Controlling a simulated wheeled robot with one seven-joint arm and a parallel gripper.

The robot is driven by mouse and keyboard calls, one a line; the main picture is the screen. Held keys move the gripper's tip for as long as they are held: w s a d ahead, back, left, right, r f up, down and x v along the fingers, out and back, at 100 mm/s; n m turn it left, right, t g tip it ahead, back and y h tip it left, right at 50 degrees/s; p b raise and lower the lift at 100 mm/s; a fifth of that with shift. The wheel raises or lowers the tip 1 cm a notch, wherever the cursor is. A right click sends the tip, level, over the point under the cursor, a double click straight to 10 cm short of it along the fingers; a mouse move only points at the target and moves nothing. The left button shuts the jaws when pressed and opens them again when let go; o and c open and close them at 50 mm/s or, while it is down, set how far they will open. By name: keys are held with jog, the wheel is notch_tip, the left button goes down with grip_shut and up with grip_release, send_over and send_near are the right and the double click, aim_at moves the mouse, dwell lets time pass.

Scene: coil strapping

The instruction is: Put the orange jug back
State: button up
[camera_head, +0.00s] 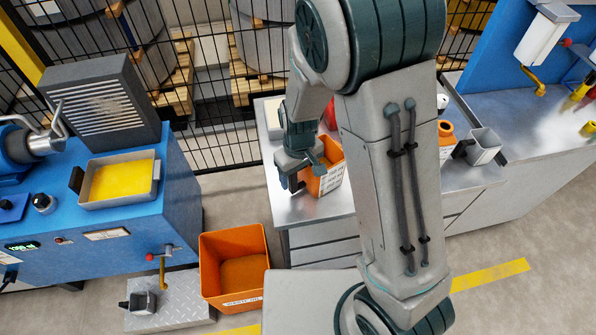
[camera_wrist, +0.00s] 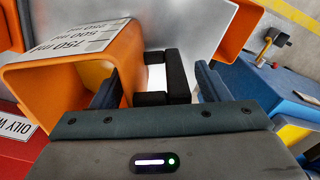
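The orange jug (camera_head: 329,180), with a white label, stands upright on the metal counter just right of my gripper (camera_head: 294,180) in the head view. In the wrist view the jug (camera_wrist: 130,52) is at the left, its open mouth toward the camera and ml marks on its side. Its black handle (camera_wrist: 178,75) extends to the right. My gripper (camera_wrist: 157,88) is open, with its two dark fingers well apart and the handle showing between them. I see no finger closed on the handle. The arm hides part of the counter in the head view.
An orange bin (camera_head: 209,270) stands on the floor below the counter (camera_head: 300,208). A blue machine (camera_head: 185,200) with a yellow-filled tray (camera_head: 148,185) is at left. A small metal cup (camera_head: 143,301) sits on its step. A grey square cup (camera_head: 485,148) stands right of my arm.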

jog(key=shift+r, duration=0.1)
notch_tip(320, 180, up, 12)
jog(key=shift+r+b, duration=0.1)
jog(key=shift+b, duration=0.2)
jog(key=s+d+r+m+t, duration=0.1)
jog(key=s+d+r+m, duration=0.2)
jog(key=s+d, duration=0.3)
jog(key=s+d+r+m+t, duration=0.2)
jog(key=s+d+r, duration=0.3)
jog(key=d, duration=0.3)
jog(key=shift+s+d+r+m, duration=0.25)
jog(key=shift+s+d+m, duration=0.25)
jog(key=shift+m, duration=0.4)
jog(key=shift+a, duration=0.1)
